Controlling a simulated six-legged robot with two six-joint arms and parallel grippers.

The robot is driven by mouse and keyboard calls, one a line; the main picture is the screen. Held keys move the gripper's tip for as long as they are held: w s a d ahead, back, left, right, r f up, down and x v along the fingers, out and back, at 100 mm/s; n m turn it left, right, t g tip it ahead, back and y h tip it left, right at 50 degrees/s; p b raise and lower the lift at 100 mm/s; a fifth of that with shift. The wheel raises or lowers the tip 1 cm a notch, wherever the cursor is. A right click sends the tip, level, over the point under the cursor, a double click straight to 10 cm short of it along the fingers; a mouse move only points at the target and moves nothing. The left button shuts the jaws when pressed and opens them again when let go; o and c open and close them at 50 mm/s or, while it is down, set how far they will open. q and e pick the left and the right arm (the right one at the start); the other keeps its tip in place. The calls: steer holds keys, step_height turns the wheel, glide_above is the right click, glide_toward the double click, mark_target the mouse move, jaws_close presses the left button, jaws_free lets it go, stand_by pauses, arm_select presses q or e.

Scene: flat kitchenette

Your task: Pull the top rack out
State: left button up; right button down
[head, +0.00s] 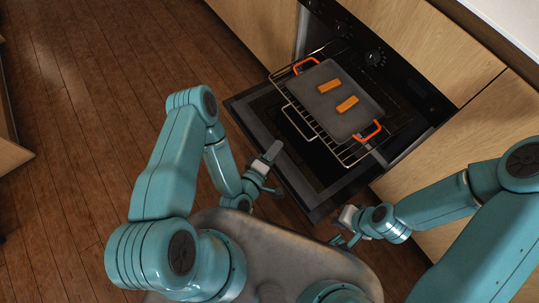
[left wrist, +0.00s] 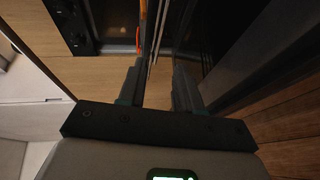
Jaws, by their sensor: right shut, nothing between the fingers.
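The wire rack (head: 361,153) sticks out of the oven above its lowered door. Its front has a wire handle (head: 286,112). A grey tray (head: 331,115) with orange handles lies on the rack. My left gripper (head: 273,158) is just in front of the rack's front side, apart from the handle in the head view. In the left wrist view its two fingers (left wrist: 157,84) are apart, with the rack's thin edge (left wrist: 153,45) seen edge-on beyond the gap. My right gripper (head: 340,240) is shut and empty, below the door's near right corner.
Two orange-brown sticks (head: 347,104) lie on the tray. The open oven door (head: 300,181) reaches out under the rack. Wooden cabinet fronts (head: 427,38) flank the oven. The wooden floor (head: 75,120) at left is clear.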

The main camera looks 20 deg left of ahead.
arm_select(q)
steer(key=shift+v, duration=1.65)
steer(key=w+d+r+m+g+h, duration=0.1)
steer(key=w+r+m+g+h, duration=0.1)
steer(key=w+r+m, duration=0.45)
steer(key=s+f+m+g+y, duration=0.1)
steer(key=s+f+m+g, duration=0.2)
steer(key=s+g, duration=0.45)
steer(key=s+f+m+g, duration=0.35)
steer(key=s+g, duration=0.25)
steer(key=s, duration=0.3)
step_height(320, 180, up, 19)
steer(key=p, duration=1.9)
steer(key=shift+d, duration=0.15)
steer(key=shift+s+r, duration=0.1)
steer(key=shift+r, duration=0.05)
